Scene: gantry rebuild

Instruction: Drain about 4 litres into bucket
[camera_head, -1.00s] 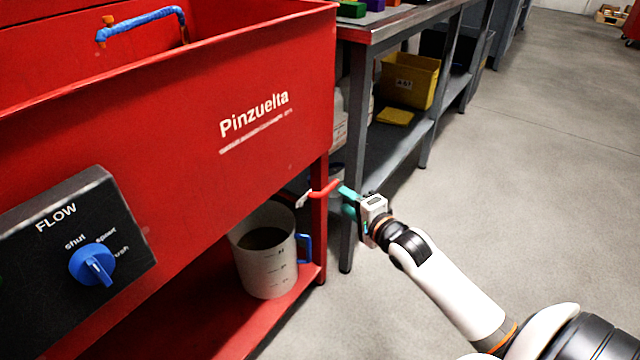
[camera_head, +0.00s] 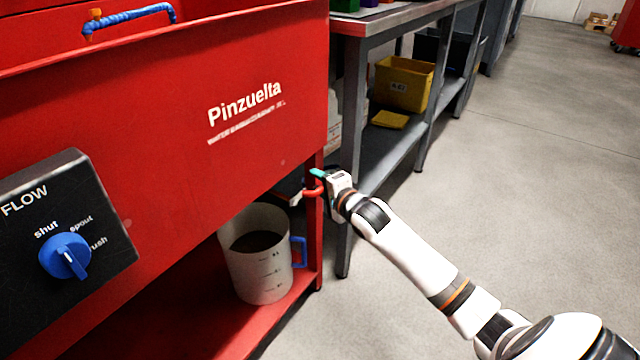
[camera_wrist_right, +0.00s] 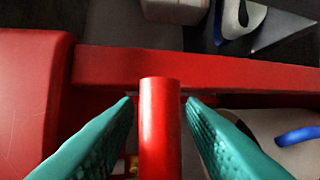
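The bucket (camera_head: 262,272) is a whitish graduated jug with a blue handle (camera_head: 299,252), upright on the red lower shelf under the red washer tank (camera_head: 170,170). Dark liquid (camera_head: 257,241) stands in it; its scale is too small to read. A red lever (camera_head: 313,191) sticks out by the tank's front leg, above the bucket's right side. My right gripper (camera_head: 318,173) is at this lever. In the right wrist view the lever (camera_wrist_right: 160,125) stands between the two teal fingers, with a narrow gap on each side. Whether liquid runs is hidden. My left gripper is out of view.
A black FLOW panel with a blue knob (camera_head: 65,257) is on the tank's front at left. A blue hose (camera_head: 135,14) lies in the tank. A grey workbench (camera_head: 350,150) stands close behind my right gripper, with a yellow bin (camera_head: 404,84) on its shelf. Floor at right is clear.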

